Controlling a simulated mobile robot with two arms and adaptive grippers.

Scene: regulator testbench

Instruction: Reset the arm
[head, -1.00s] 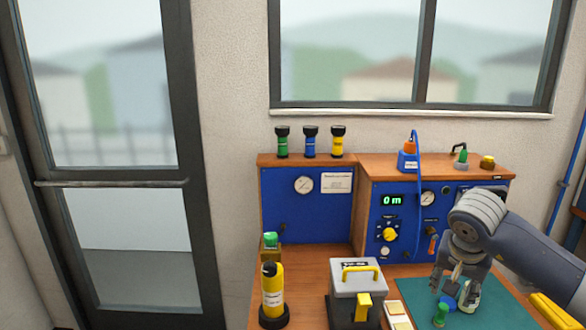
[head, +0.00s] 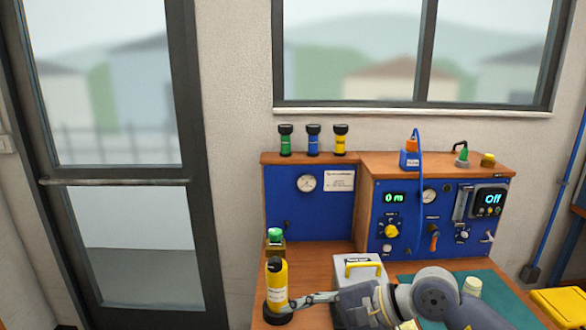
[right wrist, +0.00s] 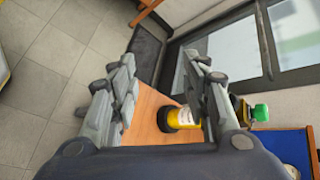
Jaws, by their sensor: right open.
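My right arm comes in from the right in the head view and reaches left across the front of the bench. Its gripper (head: 300,302) is beside the yellow cylinder (head: 277,280), low near its black base; contact cannot be told there. In the right wrist view the gripper (right wrist: 163,68) is open with nothing held between its fingers. The yellow cylinder (right wrist: 180,118) shows there near the right finger, over the wooden bench (right wrist: 148,122). My left gripper is not in view.
A grey case (head: 352,270) with a yellow handle stands partly behind my arm. A green-capped bottle (head: 275,238) stands behind the cylinder. A blue panel (head: 400,220) with dials stands at the back. A pale cup (head: 472,287) is on the green mat (head: 500,290), partly covered by my arm.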

